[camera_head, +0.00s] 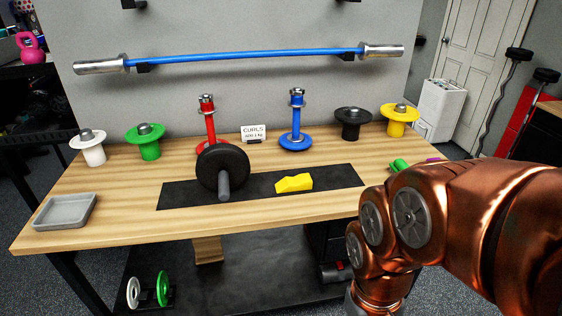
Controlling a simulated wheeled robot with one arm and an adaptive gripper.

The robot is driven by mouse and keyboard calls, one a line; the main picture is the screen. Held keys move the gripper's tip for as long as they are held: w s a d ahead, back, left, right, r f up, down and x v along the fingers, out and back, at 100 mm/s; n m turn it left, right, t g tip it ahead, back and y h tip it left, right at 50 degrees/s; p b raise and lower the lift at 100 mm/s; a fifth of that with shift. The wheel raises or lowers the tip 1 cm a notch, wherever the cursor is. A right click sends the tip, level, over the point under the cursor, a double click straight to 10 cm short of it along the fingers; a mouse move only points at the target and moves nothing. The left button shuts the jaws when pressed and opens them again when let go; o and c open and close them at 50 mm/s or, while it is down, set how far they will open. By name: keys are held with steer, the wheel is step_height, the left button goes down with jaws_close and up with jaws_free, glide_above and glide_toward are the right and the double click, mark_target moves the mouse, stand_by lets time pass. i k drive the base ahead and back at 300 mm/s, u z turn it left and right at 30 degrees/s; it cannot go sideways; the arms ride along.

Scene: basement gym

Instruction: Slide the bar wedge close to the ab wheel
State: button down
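The yellow bar wedge (294,183) lies on the black mat (343,176), right of the middle of the wooden table. The ab wheel (222,166), a black wheel with a grey handle pointing toward me, stands on the same mat to the left of the wedge. A gap of bare mat separates the two. My copper arm fills the right foreground, and my gripper is not in view.
Red (208,125) and blue (296,122) posts and a "CURLS" card (254,133) stand behind the mat. White, green, black and yellow weights line the back. A grey tray (65,222) sits front left. A green object (399,165) is partly hidden by my arm.

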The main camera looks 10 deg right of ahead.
mark_target(301, 181)
steer(key=z, duration=1.7)
steer(key=i, duration=1.05)
steer(key=u, duration=3.55)
